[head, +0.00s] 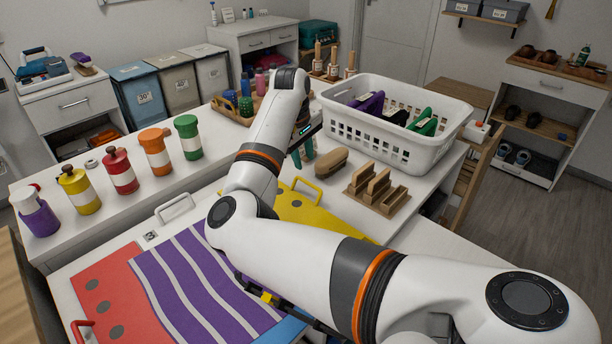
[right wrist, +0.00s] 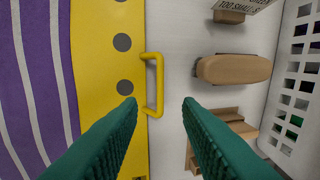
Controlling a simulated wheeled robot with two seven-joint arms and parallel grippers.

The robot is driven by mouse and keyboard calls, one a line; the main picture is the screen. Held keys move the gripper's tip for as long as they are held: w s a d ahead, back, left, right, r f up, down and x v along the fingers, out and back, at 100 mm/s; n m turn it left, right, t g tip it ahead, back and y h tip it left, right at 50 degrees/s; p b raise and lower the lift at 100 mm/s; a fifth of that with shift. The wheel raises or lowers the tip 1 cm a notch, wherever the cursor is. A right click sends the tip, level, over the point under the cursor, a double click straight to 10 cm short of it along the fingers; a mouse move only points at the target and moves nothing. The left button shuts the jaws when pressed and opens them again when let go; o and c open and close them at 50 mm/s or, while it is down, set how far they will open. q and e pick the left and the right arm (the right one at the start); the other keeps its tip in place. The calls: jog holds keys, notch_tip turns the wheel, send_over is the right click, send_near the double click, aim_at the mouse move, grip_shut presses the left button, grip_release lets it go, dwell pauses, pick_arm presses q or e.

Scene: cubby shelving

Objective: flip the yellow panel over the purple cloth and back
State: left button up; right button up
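The yellow panel (head: 312,214) lies flat on the white table, partly hidden behind my right arm. In the right wrist view the yellow panel (right wrist: 98,75) has a row of grey dots and a yellow handle (right wrist: 158,85) on its right edge. The purple cloth with pale stripes (head: 180,275) lies flat to the left; it also shows in the right wrist view (right wrist: 45,100). My right gripper (right wrist: 158,104) is open, its teal fingers apart, with the yellow handle in view between and beyond them. In the head view the right gripper (head: 303,152) is above the handle. My left gripper is not visible.
A red panel (head: 98,285) and a blue panel (head: 283,331) lie beside the cloth. A tan brush (head: 331,163) and a wooden rack (head: 376,190) stand right of the handle. A white basket (head: 440,150) is behind them. Several coloured bottles line the back left.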

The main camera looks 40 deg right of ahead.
aim_at(308, 182)
jog(key=f, duration=0.2)
jog(key=d+f, duration=0.1)
jog(key=f, duration=0.4)
jog(key=shift+w+d+f, duration=0.1)
jog(key=shift+d+f, duration=0.15)
jog(key=shift+f, duration=0.1)
jog(key=shift+c, duration=0.5)
grip_shut()
